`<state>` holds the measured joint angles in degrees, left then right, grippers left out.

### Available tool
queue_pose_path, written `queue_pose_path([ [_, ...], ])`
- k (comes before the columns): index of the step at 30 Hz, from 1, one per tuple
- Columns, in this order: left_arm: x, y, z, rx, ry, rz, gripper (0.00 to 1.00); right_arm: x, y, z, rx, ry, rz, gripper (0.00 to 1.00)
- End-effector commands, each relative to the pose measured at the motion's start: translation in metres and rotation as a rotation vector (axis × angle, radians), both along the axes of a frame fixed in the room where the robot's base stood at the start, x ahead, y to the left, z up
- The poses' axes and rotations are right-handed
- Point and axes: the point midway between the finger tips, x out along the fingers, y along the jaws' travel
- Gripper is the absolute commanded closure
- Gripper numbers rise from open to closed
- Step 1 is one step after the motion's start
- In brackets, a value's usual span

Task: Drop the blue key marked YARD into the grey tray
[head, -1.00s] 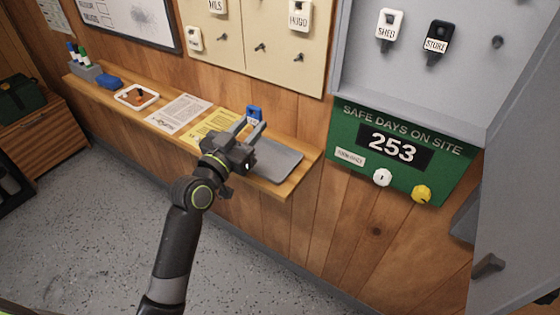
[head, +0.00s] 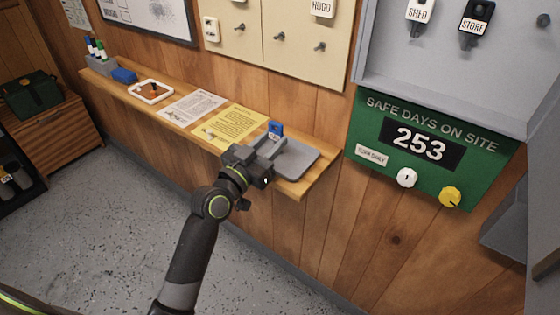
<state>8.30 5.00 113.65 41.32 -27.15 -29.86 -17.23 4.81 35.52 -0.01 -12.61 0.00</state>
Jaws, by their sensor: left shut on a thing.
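My left gripper (head: 271,144) is shut on a blue key tag (head: 275,129), which stands up beyond the fingertips. Any marking on the tag is too small to read, and its lower part is hidden by the fingers. The grey tray (head: 299,160) lies at the right end of the wooden shelf. The gripper and tag are at the tray's left side, over or close to its far left part; I cannot tell the exact height. My right gripper is not in view.
A key board (head: 290,60) hangs above. An open grey cabinet (head: 440,85) and a green sign (head: 365,130) are at right.

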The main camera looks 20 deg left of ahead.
Motion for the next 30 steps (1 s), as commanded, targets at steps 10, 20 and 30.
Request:
queue_pose_path([
  [10, 0.0, 0.0, 0.001, 0.0, 0.0, 0.0, 0.43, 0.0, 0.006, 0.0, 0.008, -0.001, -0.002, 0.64],
  [20, -0.002, 0.001, 0.0, 0.001, 0.0, 0.0, 0.43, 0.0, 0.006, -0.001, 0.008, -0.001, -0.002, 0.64],
  [30, -0.055, 0.02, -0.011, 0.003, 0.001, 0.001, 0.43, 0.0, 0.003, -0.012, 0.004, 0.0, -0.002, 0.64],
])
